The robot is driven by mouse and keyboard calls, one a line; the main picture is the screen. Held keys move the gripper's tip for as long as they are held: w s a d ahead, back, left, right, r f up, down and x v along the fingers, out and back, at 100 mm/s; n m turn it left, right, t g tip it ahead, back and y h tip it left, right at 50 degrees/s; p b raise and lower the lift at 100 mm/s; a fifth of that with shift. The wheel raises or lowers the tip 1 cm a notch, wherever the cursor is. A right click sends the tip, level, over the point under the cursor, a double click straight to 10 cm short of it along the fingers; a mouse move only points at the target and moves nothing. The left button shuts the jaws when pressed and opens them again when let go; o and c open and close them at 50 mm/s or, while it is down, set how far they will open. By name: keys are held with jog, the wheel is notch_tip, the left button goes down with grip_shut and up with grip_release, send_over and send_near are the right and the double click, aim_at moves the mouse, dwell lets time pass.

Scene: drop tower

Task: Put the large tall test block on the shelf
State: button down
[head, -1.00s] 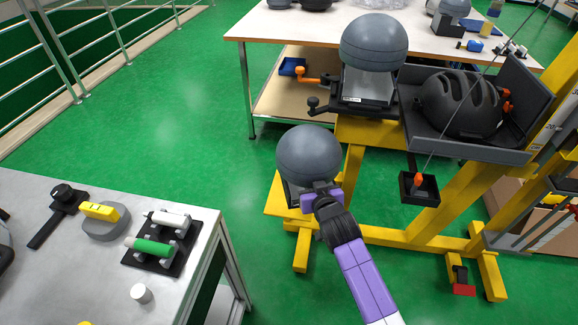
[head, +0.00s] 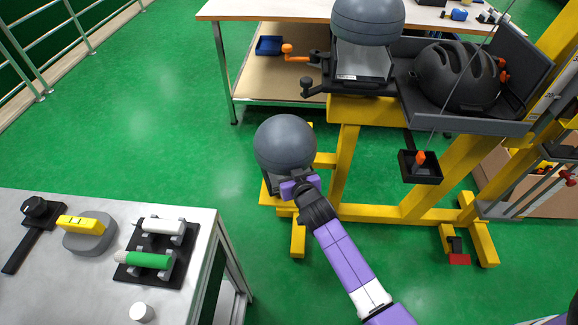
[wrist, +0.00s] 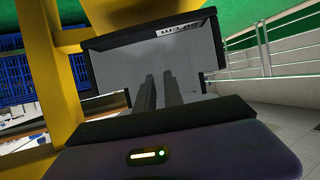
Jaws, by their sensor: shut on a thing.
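A large grey test block with a rounded, ball-like top (head: 285,145) is held in the air in front of the yellow tower. My gripper (head: 298,187) is shut on its lower part. The wrist view shows the block's flat grey face (wrist: 190,60) with dark edges and a small label, close in front of the gripper. The block is upright or nearly so. A wooden lower shelf (head: 285,90) lies under the back table. A similar grey block (head: 366,20) sits on a dark mount on the tower.
A blue tray (head: 269,46) lies on the wooden shelf. An orange-knobbed handle (head: 297,56) sticks out from the tower mount towards it. A black helmet (head: 458,76) sits in a grey tray. A grey table (head: 80,280) with tools stands at the left. Green floor between is clear.

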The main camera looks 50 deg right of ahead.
jog(key=shift+w+f+b, duration=0.1)
jog(key=shift+f+b, duration=0.45)
jog(key=shift+f, duration=0.95)
jog(key=shift+f, duration=0.1)
jog(key=c, duration=1.9)
grip_release()
jog(key=shift+f, duration=0.3)
jog(key=o, duration=0.4)
jog(key=shift+o, duration=0.2)
